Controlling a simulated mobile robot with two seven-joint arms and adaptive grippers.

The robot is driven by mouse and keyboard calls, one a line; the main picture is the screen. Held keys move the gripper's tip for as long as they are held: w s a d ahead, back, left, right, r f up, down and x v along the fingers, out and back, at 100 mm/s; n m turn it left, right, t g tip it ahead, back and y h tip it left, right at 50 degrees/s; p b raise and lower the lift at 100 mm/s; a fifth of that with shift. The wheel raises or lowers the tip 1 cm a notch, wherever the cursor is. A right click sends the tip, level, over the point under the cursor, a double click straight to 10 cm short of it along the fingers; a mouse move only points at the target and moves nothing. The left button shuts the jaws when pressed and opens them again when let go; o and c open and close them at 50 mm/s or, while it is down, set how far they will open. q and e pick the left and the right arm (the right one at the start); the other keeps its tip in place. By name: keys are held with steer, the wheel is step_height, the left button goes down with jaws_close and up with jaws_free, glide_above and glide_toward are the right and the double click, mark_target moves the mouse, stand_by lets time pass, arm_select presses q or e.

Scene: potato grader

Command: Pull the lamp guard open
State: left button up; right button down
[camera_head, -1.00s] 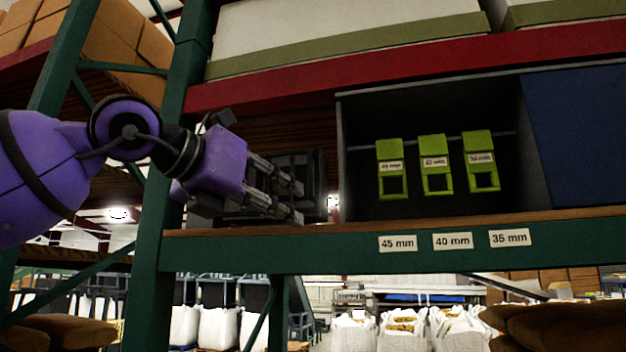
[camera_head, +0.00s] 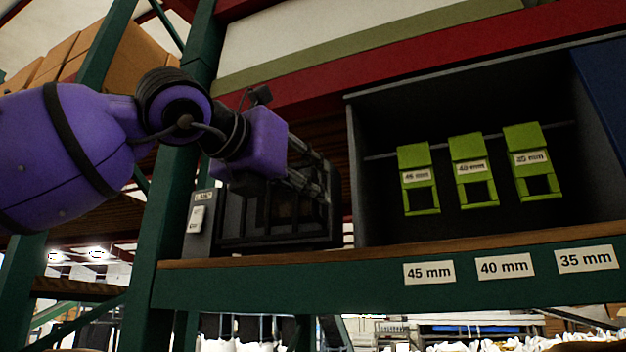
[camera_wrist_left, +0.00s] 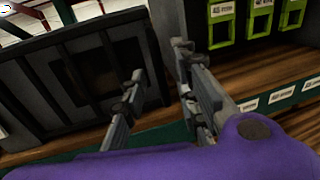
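The lamp guard appears to be the dark barred panel (camera_head: 262,222) on the shelf, left of the open grey box. It fills much of the left of the left wrist view (camera_wrist_left: 62,82). My left gripper (camera_head: 318,185) is in front of its upper right part in the head view. In the left wrist view the two fingers (camera_wrist_left: 158,72) are apart with nothing between them, near the guard's right edge. Whether a finger touches the guard I cannot tell. My right gripper is in neither view.
A grey box (camera_head: 203,222) with a white switch-like piece stands left of the guard. On the right, green tags (camera_head: 417,180) hang from a rod inside the open box (camera_head: 356,170). A green shelf beam (camera_head: 330,285) with size labels runs below; a green post (camera_head: 178,170) stands left.

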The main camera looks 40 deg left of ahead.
arm_select(q)
steer(key=w, duration=0.2)
steer(key=shift+w, duration=0.3)
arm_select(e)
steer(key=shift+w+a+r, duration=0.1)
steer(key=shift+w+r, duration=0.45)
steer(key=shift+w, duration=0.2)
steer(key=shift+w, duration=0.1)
arm_select(q)
steer(key=shift+c, duration=0.4)
steer(key=shift+w, duration=0.1)
steer(key=c, duration=0.6)
jaws_close()
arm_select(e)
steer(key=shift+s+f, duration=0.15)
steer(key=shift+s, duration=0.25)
